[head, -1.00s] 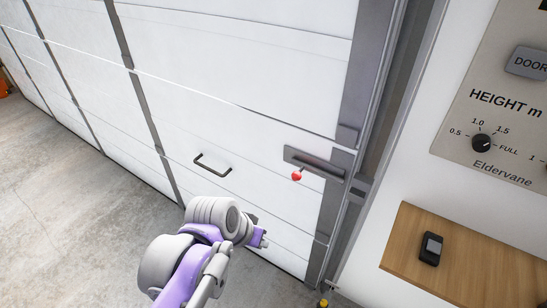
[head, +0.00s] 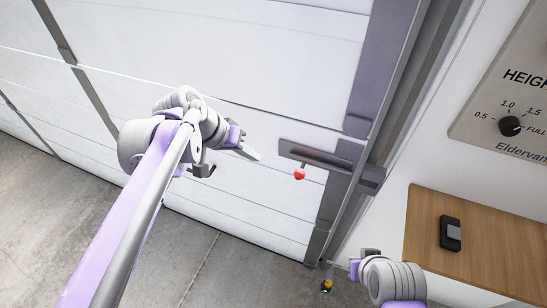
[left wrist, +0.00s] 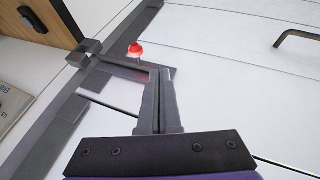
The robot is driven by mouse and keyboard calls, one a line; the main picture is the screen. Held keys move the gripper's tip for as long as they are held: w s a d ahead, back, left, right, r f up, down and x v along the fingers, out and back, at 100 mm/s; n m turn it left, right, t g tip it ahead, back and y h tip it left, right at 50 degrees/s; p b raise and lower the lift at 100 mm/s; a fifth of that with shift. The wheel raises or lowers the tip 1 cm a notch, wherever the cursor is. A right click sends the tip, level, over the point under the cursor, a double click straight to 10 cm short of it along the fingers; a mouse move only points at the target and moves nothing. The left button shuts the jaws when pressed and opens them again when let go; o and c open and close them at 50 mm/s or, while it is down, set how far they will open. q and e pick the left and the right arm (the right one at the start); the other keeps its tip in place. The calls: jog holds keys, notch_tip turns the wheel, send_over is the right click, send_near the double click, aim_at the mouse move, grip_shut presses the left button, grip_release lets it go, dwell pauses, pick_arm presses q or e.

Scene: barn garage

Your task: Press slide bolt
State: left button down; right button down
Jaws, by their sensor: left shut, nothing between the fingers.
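The slide bolt is a grey plate (head: 290,149) with a dark rod and a red knob (head: 299,174), near the right edge of the white garage door. My left gripper (head: 254,153) is shut and empty, just left of the bolt in the head view. In the left wrist view its closed fingers (left wrist: 160,85) point toward the bolt, with the red knob (left wrist: 135,50) beyond and slightly left of the tips. I see no clear contact with the knob. My right gripper (head: 359,264) is at the lower right; its finger opening is not clear.
A door handle (left wrist: 298,36) shows in the left wrist view. Right of the door frame is a wall panel (head: 505,95) with a height dial (head: 510,126). Below it a wooden surface (head: 450,276) carries a small black device (head: 450,233). Concrete floor (head: 70,215) lies open at the left.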

pick_arm(q)
jog(key=shift+w+r, duration=0.2)
jog(key=shift+w, duration=0.15)
jog(key=w+d+f, duration=0.2)
jog(key=d+f, duration=0.6)
jog(key=f, duration=0.1)
jog(key=shift+w+d, duration=0.25)
dwell(0.3)
